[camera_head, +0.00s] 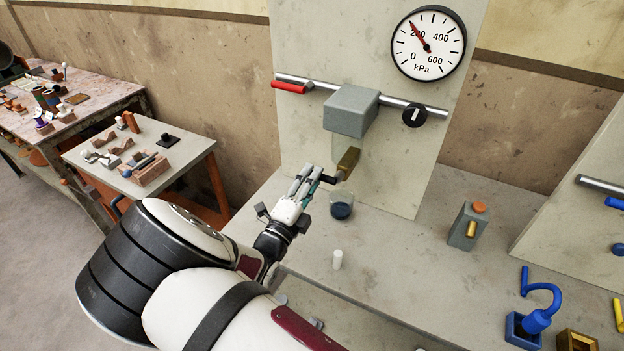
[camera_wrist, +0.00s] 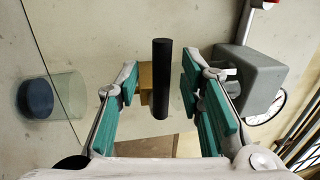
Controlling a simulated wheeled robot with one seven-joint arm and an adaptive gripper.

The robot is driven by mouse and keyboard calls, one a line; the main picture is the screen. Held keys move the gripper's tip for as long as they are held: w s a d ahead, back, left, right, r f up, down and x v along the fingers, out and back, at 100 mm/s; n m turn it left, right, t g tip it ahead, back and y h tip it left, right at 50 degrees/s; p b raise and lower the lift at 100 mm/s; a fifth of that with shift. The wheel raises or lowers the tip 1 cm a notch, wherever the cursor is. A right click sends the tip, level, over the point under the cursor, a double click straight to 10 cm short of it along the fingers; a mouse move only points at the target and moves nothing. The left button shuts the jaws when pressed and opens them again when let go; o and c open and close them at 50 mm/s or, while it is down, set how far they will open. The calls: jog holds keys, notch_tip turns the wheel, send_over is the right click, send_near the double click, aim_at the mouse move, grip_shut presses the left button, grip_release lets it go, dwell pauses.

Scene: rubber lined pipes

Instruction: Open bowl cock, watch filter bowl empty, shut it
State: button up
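The grey filter head (camera_head: 351,111) sits on the wall panel's pipe, with a pale clear bowl (camera_head: 346,150) under it; I see no dark liquid in that bowl. The brass cock (camera_head: 348,162) is below the bowl, with a black lever (camera_wrist: 161,78) pointing toward my gripper. My gripper (camera_head: 316,174) is open, its teal-padded fingers on either side of the lever in the wrist view, with gaps on both sides. Whether the lever lies fully between the pads is unclear. A clear cup (camera_head: 341,206) holding dark blue liquid stands on the bench below the cock.
A round gauge (camera_head: 428,44) points near 200 kPa. A red lever (camera_head: 288,87) and a black knob (camera_head: 414,115) are on the pipe. A side table (camera_head: 190,160) is at left.

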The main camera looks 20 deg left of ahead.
jog(key=v, duration=1.1)
jog(key=shift+s, duration=0.15)
